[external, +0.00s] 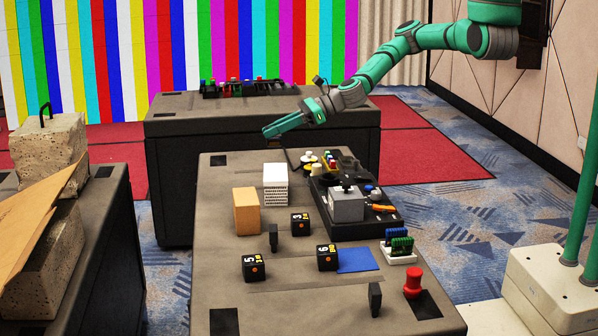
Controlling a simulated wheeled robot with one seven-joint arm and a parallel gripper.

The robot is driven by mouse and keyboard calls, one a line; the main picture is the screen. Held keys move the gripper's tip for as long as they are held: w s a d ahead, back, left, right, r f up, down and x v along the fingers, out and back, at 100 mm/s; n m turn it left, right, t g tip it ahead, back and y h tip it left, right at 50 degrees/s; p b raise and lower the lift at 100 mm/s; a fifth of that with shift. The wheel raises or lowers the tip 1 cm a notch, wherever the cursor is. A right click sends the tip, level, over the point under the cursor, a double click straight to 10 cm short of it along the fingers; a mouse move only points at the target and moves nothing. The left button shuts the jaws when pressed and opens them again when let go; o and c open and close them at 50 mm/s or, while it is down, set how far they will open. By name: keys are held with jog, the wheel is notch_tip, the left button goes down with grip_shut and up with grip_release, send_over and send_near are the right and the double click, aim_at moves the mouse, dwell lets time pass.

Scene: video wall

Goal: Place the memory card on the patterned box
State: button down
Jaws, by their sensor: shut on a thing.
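My gripper (272,132) is at the end of the green arm, held in the air above the far left part of the front table, pointing left and slightly down. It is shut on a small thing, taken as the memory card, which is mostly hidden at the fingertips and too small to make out. The patterned box (276,186) is white with rows of small dark marks. It stands upright on the table, lower in the picture than my gripper and apart from it.
A tan box (246,211) stands just left of the patterned box. Black numbered cubes (300,224), dark upright slabs (273,237), a blue square (357,260), a card holder (400,257) and a red knob (412,284) occupy the nearer table. A black tray (385,219) lies right.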

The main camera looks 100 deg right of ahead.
notch_tip(320, 180, down, 3)
jog(key=d, duration=0.2)
send_over(278, 171)
jog(key=shift+a+f, duration=0.2)
jog(key=shift+f, duration=2.35)
jog(key=shift+f, duration=0.1)
jog(key=c, duration=1.7)
grip_release()
jog(key=shift+o, duration=0.2)
